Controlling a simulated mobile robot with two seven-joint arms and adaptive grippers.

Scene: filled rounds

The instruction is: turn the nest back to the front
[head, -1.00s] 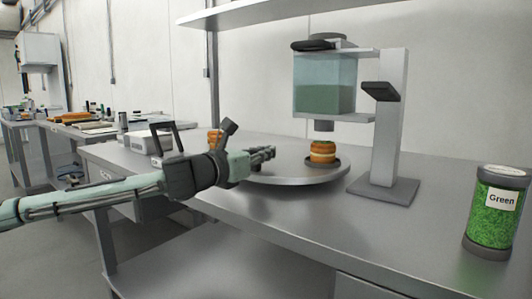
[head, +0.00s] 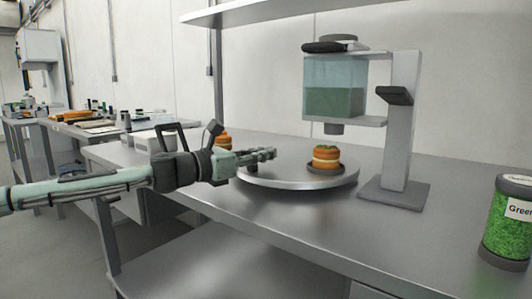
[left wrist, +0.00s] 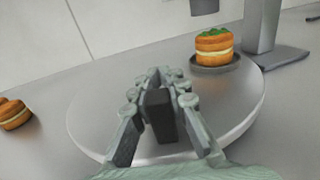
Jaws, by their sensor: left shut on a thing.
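A round grey turntable (head: 290,184) stands on the metal bench. On it, a dark nest (head: 313,169) holds an orange layered round (head: 326,157) with a pale filling; green topping shows on this round in the left wrist view (left wrist: 214,47). The nest sits slightly left of and in front of the dispenser spout (head: 334,128). My left gripper (head: 270,154) is over the left part of the turntable. In the left wrist view its fingers are shut on a dark upright peg (left wrist: 159,112). My right gripper is not in view.
The dispenser (head: 334,90) holds green filling and stands on a grey post (head: 402,130) behind the turntable. A second orange round (head: 223,141) is left of the turntable. The front of the bench is clear.

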